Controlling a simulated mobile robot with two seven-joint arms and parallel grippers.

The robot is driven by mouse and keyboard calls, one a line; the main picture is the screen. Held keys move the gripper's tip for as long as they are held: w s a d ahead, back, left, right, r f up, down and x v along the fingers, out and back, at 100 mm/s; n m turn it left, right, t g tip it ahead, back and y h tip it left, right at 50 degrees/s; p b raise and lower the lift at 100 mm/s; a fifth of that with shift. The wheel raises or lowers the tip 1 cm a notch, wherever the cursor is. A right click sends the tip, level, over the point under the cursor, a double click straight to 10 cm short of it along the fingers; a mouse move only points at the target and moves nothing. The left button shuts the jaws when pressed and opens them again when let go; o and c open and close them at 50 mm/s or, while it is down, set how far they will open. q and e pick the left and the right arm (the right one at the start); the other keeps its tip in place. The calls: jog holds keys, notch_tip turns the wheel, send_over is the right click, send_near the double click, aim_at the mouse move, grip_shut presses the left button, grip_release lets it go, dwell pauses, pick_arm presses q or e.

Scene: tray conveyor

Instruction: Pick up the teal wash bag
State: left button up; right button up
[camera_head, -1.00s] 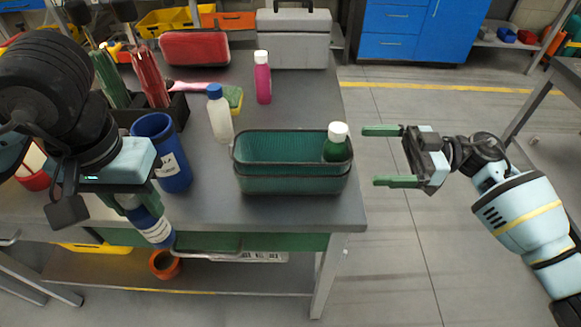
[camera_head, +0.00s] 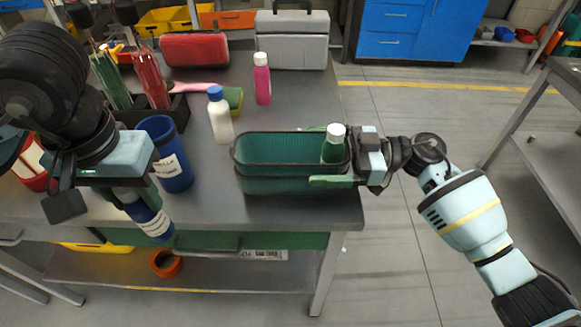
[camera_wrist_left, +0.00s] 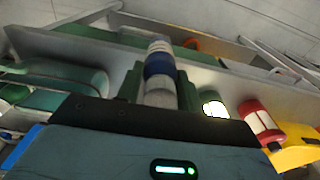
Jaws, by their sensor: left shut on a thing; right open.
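The teal wash bag (camera_head: 270,182) is an open-topped, ribbed oblong container near the table's front right corner in the head view. A green bottle with a white cap (camera_head: 335,146) stands in its right end. My right gripper (camera_head: 318,156) is open at the bag's right end. Its near finger lies along the bag's front side and its far finger is mostly hidden behind the bottle. My left gripper (camera_head: 136,200) is shut on a bottle with a blue and white label (camera_head: 154,224), held at the table's front edge. The bottle also shows in the left wrist view (camera_wrist_left: 159,67).
A blue cup (camera_head: 168,152), a white bottle with a blue cap (camera_head: 220,115) and a pink bottle (camera_head: 262,80) stand left of and behind the bag. A red case (camera_head: 195,48) and a grey toolbox (camera_head: 292,38) are at the back.

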aim_at(327, 141)
pick_arm(q)
jog(key=shift+r, duration=0.1)
pick_arm(e)
jog(key=shift+a, duration=0.45)
jog(key=c, duration=1.1)
jog(key=shift+r, duration=0.1)
pick_arm(q)
jog(key=shift+r, duration=0.4)
pick_arm(e)
jog(key=shift+r, duration=1.65)
pick_arm(q)
jog(key=shift+t, duration=0.3)
notch_tip(327, 141, up, 4)
jog(key=p, duration=0.3)
jog(key=shift+s+r, duration=0.1)
jog(key=shift+r, duration=0.15)
pick_arm(e)
jog(key=s, duration=0.5)
jog(key=s+a+r, duration=0.1)
jog(key=s, duration=1)
jog(key=shift+a+r, duration=0.2)
jog(key=shift+r, duration=0.1)
